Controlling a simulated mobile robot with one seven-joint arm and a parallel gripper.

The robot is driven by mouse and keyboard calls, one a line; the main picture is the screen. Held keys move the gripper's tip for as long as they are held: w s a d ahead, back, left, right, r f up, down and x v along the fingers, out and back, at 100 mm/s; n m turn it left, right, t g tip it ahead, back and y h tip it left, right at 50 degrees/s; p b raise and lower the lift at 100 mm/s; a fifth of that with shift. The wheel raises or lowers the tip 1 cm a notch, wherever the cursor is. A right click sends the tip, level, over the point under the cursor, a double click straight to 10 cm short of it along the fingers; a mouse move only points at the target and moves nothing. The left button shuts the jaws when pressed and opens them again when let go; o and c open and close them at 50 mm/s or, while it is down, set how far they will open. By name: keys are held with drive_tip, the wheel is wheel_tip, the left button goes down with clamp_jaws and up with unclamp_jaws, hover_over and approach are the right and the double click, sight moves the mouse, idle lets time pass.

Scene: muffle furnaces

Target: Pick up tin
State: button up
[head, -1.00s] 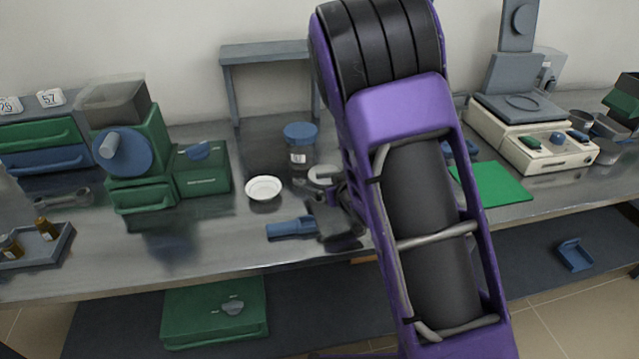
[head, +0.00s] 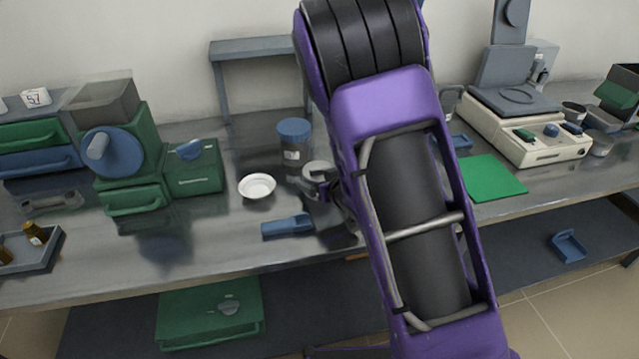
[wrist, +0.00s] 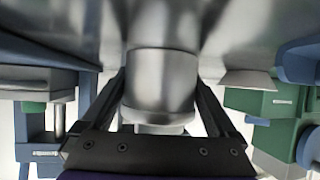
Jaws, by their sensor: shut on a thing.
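The tin (wrist: 160,85) is a plain silver metal cylinder in the middle of the wrist view. My gripper (wrist: 160,100) is shut on it, with one dark finger on each side. In the head view the tin's pale round top (head: 316,170) shows beside the dark fingers of my gripper (head: 328,187), just behind the blue-handled scoop. My arm hides part of this area. I cannot tell whether the tin touches the bench.
A blue-lidded jar (head: 294,142) stands close behind the tin. A white dish (head: 257,186) lies to its left, and a blue-handled scoop (head: 287,227) in front. A grey stand (head: 260,48) is at the back.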

wheel_tip(320, 180, up, 10)
drive_tip(key=shift+r+p, duration=0.1)
drive_tip(key=shift+p, duration=1.05)
